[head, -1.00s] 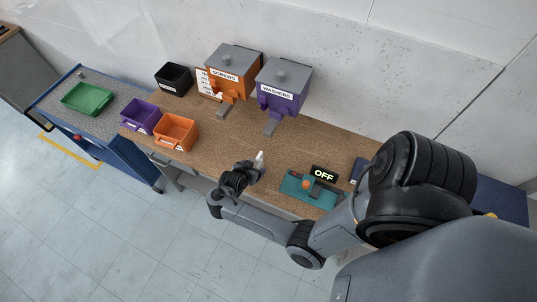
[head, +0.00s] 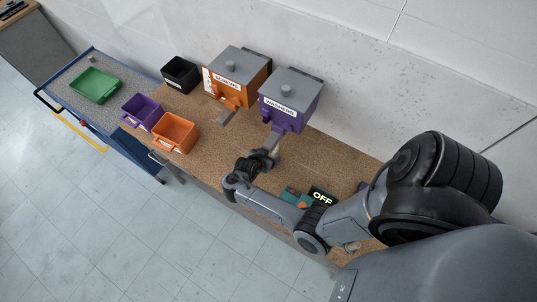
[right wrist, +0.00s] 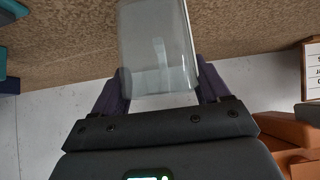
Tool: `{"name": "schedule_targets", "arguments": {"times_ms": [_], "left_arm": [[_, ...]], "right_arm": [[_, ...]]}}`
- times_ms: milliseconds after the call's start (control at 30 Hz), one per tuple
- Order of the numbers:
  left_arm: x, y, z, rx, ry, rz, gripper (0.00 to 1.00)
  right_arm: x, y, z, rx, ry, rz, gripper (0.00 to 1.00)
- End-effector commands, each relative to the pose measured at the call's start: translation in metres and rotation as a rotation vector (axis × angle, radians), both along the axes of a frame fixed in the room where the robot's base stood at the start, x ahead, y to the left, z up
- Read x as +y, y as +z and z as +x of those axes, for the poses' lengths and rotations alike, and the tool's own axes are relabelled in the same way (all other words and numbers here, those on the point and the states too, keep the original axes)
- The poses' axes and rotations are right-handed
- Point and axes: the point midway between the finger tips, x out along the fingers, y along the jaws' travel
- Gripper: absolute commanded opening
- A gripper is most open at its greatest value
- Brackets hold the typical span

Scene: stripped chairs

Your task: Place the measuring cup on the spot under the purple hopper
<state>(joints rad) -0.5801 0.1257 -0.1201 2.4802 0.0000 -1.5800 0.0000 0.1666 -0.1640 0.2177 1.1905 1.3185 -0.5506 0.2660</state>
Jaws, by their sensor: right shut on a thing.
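The purple hopper (head: 291,103), labelled WASHERS, stands at the back of the brown workbench (head: 212,145), with its chute pointing down toward the front. My right gripper (head: 268,156) is just in front of and below that chute. It is shut on the clear measuring cup (right wrist: 158,50), which fills the top middle of the right wrist view between the dark fingers. In the head view the cup is mostly lost against the chute and the gripper. The spot under the hopper cannot be made out. Whether the cup touches the bench I cannot tell. My left gripper is not in view.
An orange hopper (head: 237,80) labelled SCREWS stands left of the purple one. A black bin (head: 181,75), a purple bin (head: 142,112) and an orange bin (head: 175,134) sit further left. An OFF display (head: 321,196) is right of my gripper, partly behind my arm.

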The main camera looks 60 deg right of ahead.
Motion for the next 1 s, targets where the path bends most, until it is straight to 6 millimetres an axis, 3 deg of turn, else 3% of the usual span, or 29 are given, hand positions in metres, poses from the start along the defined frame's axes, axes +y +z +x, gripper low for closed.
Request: {"name": "schedule_targets", "arguments": {"times_ms": [533, 567, 700, 1000], "left_arm": [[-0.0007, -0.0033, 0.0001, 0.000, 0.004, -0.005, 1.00], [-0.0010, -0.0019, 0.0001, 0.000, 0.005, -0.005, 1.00], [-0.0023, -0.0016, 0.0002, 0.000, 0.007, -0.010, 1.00], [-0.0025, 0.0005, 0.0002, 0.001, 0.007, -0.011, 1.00]], "right_arm": [[0.0000, -0.0102, 0.0001, -0.001, -0.001, 0.000, 0.39], [0.0000, -0.0086, 0.0001, -0.001, -0.001, 0.000, 0.80], [0.0000, -0.0083, 0.0001, 0.000, 0.000, 0.000, 1.00], [-0.0002, -0.0057, 0.0001, 0.000, 0.000, -0.001, 1.00]]}}
